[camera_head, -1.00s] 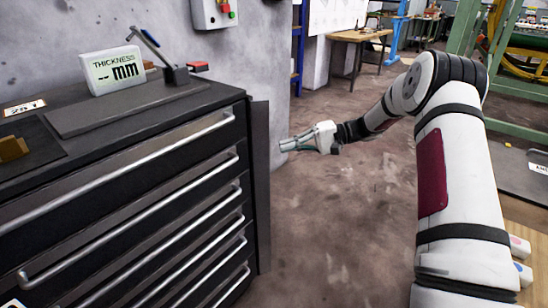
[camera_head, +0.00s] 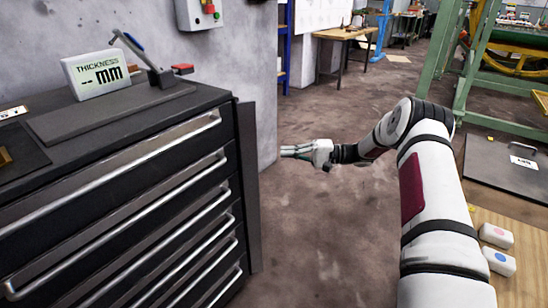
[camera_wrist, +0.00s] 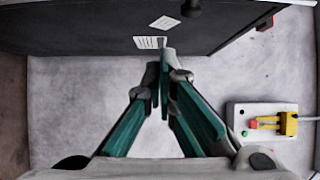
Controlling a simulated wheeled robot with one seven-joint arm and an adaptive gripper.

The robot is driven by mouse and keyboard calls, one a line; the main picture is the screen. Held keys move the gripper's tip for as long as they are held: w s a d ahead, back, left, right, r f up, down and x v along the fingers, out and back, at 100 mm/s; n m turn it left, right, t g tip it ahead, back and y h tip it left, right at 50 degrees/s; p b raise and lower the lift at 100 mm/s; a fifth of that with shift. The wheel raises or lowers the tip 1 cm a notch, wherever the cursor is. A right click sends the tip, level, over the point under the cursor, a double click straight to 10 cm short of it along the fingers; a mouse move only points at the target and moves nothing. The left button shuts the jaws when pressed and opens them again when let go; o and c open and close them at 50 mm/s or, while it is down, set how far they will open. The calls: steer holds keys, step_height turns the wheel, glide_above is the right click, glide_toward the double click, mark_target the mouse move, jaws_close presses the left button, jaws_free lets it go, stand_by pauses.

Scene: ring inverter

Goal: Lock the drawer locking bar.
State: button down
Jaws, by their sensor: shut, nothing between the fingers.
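The drawer cabinet (camera_head: 120,155) stands at the left in the head view, with several drawers, all looking closed. A dark grey upright bar or panel (camera_head: 249,190) runs down its right front edge; it looks like the locking bar. My gripper (camera_head: 284,152) is to the right of this bar, pointing left, with floor or wall showing between them. In the wrist view my gripper (camera_wrist: 163,58) is shut and empty. Its fingertips overlap the lower edge of a dark surface (camera_wrist: 100,27) with white labels (camera_wrist: 150,42). I cannot tell whether they touch it.
A thickness gauge display (camera_head: 97,73) and a stand with a blue-handled tool (camera_head: 143,60) are on the cabinet top. A control box (camera_head: 199,12) is on the wall. White blocks (camera_head: 497,236) lie on a wooden surface at right. The floor (camera_head: 310,235) between cabinet and arm is clear.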

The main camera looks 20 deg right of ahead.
steer(key=b+x, duration=0.2)
steer(key=x, duration=0.8)
steer(key=shift+s+d+b, duration=0.1)
steer(key=shift+s+b, duration=0.15)
steer(key=shift+s, duration=0.8)
steer(key=shift+s+d+b, duration=0.15)
steer(key=shift+s+b, duration=0.1)
steer(key=shift+s, duration=0.8)
